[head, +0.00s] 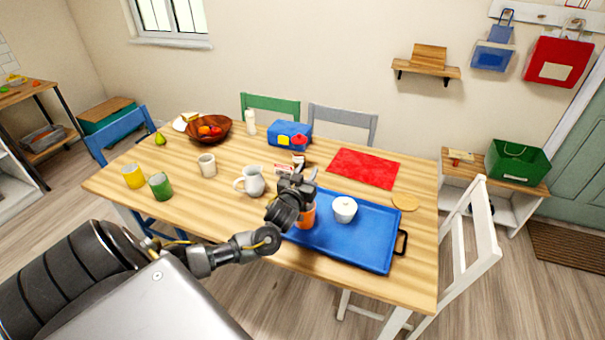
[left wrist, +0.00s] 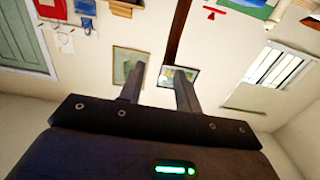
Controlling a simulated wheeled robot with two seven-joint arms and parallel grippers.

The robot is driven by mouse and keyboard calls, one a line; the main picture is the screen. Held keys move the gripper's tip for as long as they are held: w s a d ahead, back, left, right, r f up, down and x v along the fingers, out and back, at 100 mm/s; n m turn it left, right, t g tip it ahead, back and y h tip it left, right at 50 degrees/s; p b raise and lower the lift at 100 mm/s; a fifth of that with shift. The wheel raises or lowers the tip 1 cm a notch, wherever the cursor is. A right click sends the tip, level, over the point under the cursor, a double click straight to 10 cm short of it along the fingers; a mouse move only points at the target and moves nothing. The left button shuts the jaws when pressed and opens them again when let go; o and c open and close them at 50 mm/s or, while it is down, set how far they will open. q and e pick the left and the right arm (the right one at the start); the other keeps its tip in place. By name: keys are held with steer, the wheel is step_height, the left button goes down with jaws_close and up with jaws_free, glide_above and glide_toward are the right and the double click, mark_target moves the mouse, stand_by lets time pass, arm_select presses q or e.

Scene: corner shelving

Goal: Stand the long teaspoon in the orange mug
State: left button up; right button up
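The orange mug (head: 308,216) stands at the left part of the blue tray, partly hidden behind my left gripper. My left gripper (head: 303,173) is in front of and above the mug in the head view. In the left wrist view its two fingers (left wrist: 158,88) are apart, with nothing clearly held between them. I cannot make out the long teaspoon in either view. My right gripper is not in view.
The blue tray (head: 372,250) also holds a white lidded bowl (head: 344,209). A white jug (head: 250,182) stands left of my gripper. A red mat (head: 363,168) and a blue box (head: 289,134) lie farther back.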

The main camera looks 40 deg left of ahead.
arm_select(q)
steer(key=b+v, duration=0.2)
steer(key=v, duration=0.8)
steer(key=shift+s, duration=0.2)
steer(key=shift+d, duration=0.1)
stand_by(0.5)
